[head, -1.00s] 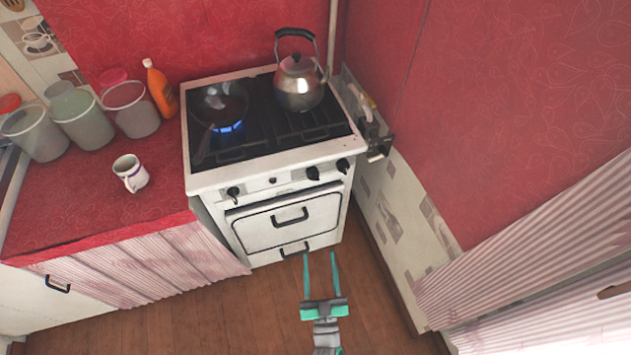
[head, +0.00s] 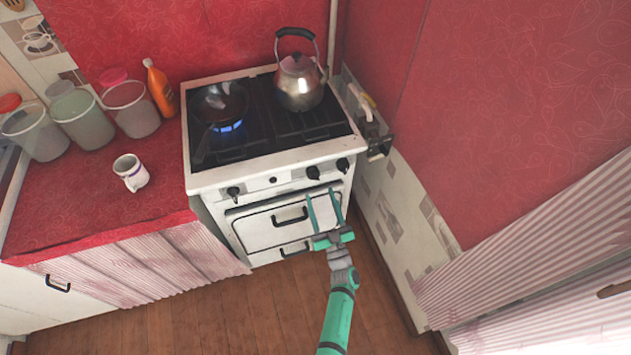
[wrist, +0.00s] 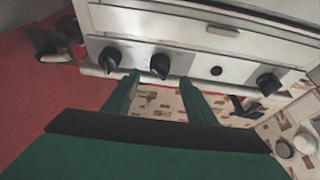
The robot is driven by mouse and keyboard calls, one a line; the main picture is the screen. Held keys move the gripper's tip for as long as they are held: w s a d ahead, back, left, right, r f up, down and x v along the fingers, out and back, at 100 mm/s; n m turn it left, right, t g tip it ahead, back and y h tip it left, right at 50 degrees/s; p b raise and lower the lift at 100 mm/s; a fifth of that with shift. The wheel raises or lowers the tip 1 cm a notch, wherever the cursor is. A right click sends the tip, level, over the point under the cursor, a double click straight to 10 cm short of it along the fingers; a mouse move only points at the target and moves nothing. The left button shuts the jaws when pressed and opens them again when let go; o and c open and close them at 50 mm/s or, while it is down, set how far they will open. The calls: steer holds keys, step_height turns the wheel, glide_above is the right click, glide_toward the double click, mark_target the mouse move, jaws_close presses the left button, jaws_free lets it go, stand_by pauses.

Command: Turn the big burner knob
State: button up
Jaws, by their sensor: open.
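The white stove front carries three black knobs: a left knob (head: 233,193), a middle-right knob (head: 312,173) and a far-right knob (head: 343,165). I cannot tell from their looks which one is the big burner knob. My gripper (head: 321,192) is open and empty, with its teal fingers pointing at the panel just below the two right knobs. The wrist view shows the panel upside down. There the middle-right knob (wrist: 160,66) lies between and just beyond my fingertips (wrist: 159,77). The far-right knob (wrist: 110,58) is outside the fingers. Contact is not clear.
A pan (head: 220,104) sits over a lit blue flame on the left burner. A kettle (head: 299,82) stands at the back right. The oven door handle (head: 289,217) juts out below the knobs. The wall (head: 410,215) is close on the right.

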mark_target(314, 175)
steer(key=x, duration=0.7)
steer(key=shift+c, duration=0.6)
steer(key=shift+d, duration=0.1)
steer(key=c, duration=0.9)
